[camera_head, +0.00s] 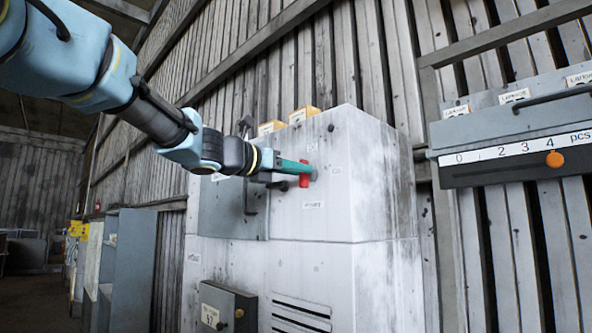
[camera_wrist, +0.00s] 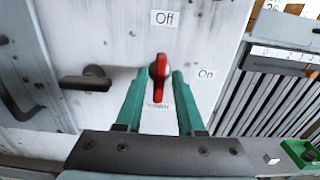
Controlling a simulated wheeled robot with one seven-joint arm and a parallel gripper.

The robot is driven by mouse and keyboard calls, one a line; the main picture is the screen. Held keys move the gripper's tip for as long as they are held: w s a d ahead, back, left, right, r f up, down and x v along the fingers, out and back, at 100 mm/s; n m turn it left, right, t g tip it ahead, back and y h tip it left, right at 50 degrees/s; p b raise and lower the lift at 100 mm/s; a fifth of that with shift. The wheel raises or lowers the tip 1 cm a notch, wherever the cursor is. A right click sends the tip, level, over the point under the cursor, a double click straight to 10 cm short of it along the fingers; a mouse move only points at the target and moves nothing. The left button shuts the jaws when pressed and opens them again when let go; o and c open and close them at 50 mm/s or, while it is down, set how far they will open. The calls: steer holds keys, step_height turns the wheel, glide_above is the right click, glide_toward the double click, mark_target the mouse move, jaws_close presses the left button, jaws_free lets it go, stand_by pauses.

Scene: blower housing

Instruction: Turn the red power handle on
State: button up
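The red power handle (camera_wrist: 158,78) stands out from the white cabinet front in the wrist view, pointing up towards the "Off" label (camera_wrist: 165,18). The "On" label (camera_wrist: 206,75) is to its right. My gripper (camera_wrist: 163,78) has its two green fingers on either side of the handle, with a small gap visible, at least on the right. The fingers appear open around it; contact on the left is hard to tell. In the head view the red handle (camera_head: 304,180) is partly hidden by my gripper (camera_head: 308,171) at the cabinet face.
A dark lever handle (camera_wrist: 85,80) is left of the red handle on the cabinet (camera_head: 350,200). A grey box with a numbered strip and orange knob (camera_head: 553,159) hangs on the wall at right. A small dark box (camera_head: 228,308) sits low on the cabinet front.

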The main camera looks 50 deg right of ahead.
jaws_close()
steer(key=shift+f+m+b, duration=0.1)
steer(key=shift+m+b, duration=0.3)
steer(key=shift+b, duration=0.1)
steer(key=shift+s+f+m+b, duration=0.1)
steer(key=shift+m+b, duration=2.3)
steer(key=shift+m, duration=0.45)
steer(key=shift+s+f+m+b, duration=0.1)
steer(key=shift+m+b, duration=2.25)
steer(key=shift+m, duration=0.55)
steer(key=shift+s+f+m+b, duration=0.1)
steer(key=shift+m+b, duration=2.3)
steer(key=shift+m, duration=0.45)
